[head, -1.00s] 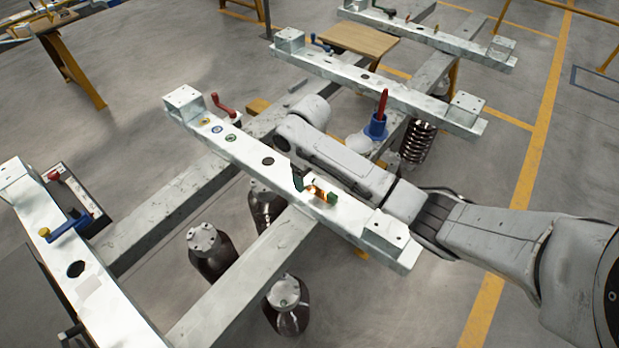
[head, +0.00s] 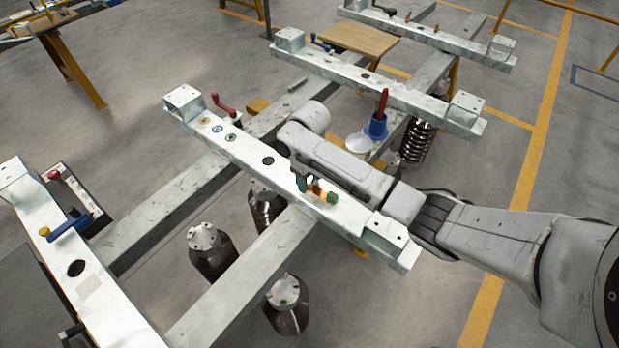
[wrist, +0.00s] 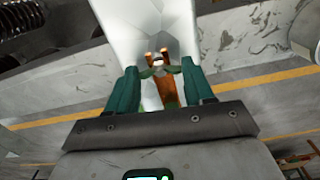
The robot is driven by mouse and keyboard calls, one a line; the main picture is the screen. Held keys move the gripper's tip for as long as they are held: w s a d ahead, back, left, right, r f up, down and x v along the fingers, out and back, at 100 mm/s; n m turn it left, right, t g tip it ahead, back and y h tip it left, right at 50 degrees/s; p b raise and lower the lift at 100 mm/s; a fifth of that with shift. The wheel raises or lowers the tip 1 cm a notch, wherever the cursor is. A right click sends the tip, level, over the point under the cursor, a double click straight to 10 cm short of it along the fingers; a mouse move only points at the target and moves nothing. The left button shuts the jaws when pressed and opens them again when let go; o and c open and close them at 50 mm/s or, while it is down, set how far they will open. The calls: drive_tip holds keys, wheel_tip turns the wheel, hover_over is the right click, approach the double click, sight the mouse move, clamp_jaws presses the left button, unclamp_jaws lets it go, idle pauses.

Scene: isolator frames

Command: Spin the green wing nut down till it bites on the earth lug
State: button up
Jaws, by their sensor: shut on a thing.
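The green wing nut (wrist: 174,69) shows in the wrist view between the tips of my gripper (wrist: 160,71). Its wings spread left and right around a pale stud end (wrist: 158,61). My gripper's two green fingers are shut on the wings. The orange-copper earth lug (wrist: 166,92) lies behind the nut; whether the two touch is hidden. In the head view my gripper (head: 316,188) is over the near right part of the middle pale crossbeam, with the copper lug (head: 319,193) showing between the green fingers. The nut cannot be made out clearly there.
The crossbeam (head: 240,148) carries coloured round marks and a red crank handle (head: 224,107) at its left. A raised end block (head: 386,232) stands right of my gripper. A blue fitting with a red post (head: 377,125) stands behind my arm. Dark cylinders (head: 208,250) sit below.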

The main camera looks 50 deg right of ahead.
drive_tip(key=shift+c, duration=0.8)
